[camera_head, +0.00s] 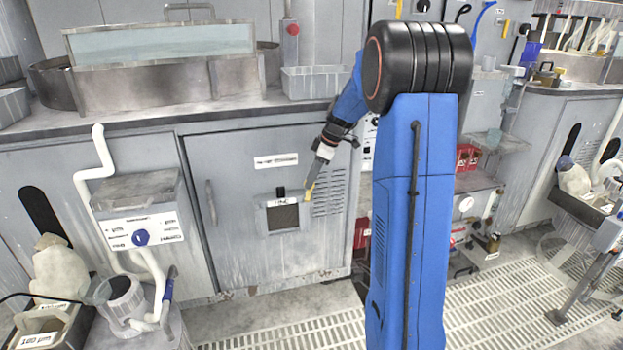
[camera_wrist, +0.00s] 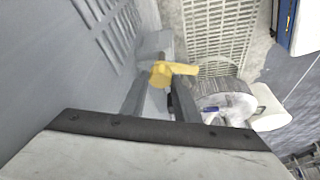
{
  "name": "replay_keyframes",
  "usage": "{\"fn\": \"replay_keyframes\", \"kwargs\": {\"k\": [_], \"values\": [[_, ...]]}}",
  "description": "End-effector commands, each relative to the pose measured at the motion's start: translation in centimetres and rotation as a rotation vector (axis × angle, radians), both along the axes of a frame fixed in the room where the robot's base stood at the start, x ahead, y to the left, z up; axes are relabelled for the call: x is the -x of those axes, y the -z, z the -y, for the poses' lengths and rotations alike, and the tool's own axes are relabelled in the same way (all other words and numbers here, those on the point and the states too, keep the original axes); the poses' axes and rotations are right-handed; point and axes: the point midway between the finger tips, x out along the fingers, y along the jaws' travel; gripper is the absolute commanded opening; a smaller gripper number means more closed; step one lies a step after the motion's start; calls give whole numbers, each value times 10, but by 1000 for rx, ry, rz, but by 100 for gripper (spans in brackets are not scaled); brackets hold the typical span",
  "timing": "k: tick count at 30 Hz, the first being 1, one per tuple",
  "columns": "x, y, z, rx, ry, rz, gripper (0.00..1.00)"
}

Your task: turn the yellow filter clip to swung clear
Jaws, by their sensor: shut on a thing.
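The yellow filter clip (camera_head: 310,190) is at the upper right corner of the small filter panel (camera_head: 283,216) on the grey cabinet door. It also shows in the wrist view (camera_wrist: 163,75), with a yellow arm reaching to the right. My gripper (camera_head: 317,177) is at the clip, coming from the upper right. In the wrist view its two fingers (camera_wrist: 160,92) close on the clip's yellow body. The finger contact is partly hidden by the fingers themselves.
The louvred vents (camera_head: 331,190) lie just right of the panel. The door handle (camera_head: 211,202) stands out at the left of the door. A grey box with a blue knob (camera_head: 141,238) stands further left. The grated floor (camera_head: 500,300) is open at the front right.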

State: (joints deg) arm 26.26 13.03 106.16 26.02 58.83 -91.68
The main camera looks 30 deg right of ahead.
Motion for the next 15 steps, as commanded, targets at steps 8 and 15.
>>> {"fn": "replay_keyframes", "kwargs": {"k": [8,15], "values": [[0,0,1,1,0,0,37],[0,0,0,1,1,0,47]]}}
